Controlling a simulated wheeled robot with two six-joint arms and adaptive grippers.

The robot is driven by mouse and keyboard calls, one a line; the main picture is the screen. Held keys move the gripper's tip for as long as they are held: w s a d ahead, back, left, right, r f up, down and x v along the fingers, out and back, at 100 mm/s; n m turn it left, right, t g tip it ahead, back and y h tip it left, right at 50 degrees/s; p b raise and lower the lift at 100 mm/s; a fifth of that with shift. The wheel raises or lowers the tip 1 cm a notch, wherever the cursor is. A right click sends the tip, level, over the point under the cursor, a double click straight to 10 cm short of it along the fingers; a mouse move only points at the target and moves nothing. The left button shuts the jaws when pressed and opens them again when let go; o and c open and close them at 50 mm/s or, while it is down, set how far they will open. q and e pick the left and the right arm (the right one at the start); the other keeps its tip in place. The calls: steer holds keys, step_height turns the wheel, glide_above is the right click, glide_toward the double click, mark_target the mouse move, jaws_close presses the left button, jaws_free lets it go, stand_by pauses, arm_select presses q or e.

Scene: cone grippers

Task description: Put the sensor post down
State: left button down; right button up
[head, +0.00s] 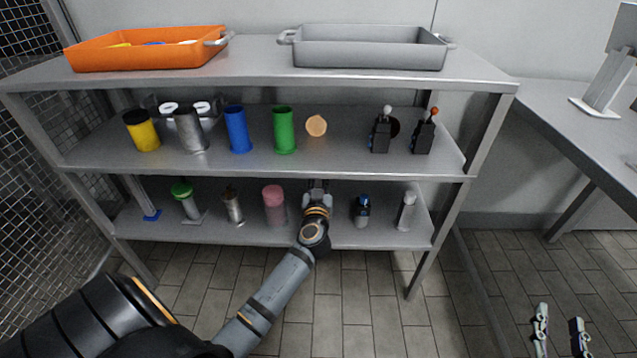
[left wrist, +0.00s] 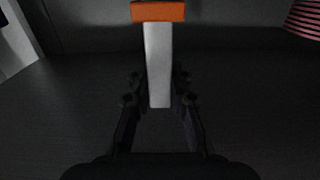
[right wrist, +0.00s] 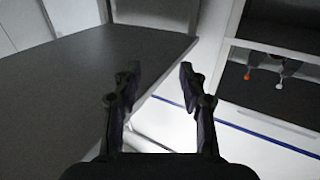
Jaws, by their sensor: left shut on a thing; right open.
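The sensor post (left wrist: 158,65) shows in the left wrist view as a pale grey bar with an orange block at its far end. It lies between the fingers of my left gripper (head: 318,188), which is shut on it. In the head view my left arm reaches into the lower shelf (head: 345,230), and the gripper is between a pink-topped container and a blue-capped bottle. The post is hidden there behind my gripper and wrist. Whether it touches the shelf cannot be told. My right gripper (head: 560,335) is open and empty at the lower right, over the floor.
The pink-topped container (head: 274,205) is close left of my left gripper; the blue-capped bottle (head: 362,211) is right of it. The middle shelf (head: 340,160) is close above. An orange tray (head: 150,52) and a grey tray (head: 370,50) stand on top. A side table (head: 560,115) is at right.

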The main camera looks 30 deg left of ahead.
arm_select(q)
steer(key=shift+f+b, duration=0.2)
steer(key=shift+b, duration=0.15)
arm_select(e)
step_height(320, 180, up, 8)
steer(key=t, duration=0.4)
steer(key=shift+s+r+y, duration=0.15)
steer(key=shift+r+y, duration=0.05)
steer(key=shift+y, duration=0.1)
steer(key=shift+f, duration=0.1)
arm_select(q)
steer(key=c, duration=1.6)
jaws_free()
steer(key=shift+f, duration=0.15)
steer(key=shift+c, duration=0.2)
steer(key=o, duration=0.4)
arm_select(e)
steer(key=shift+f, duration=0.15)
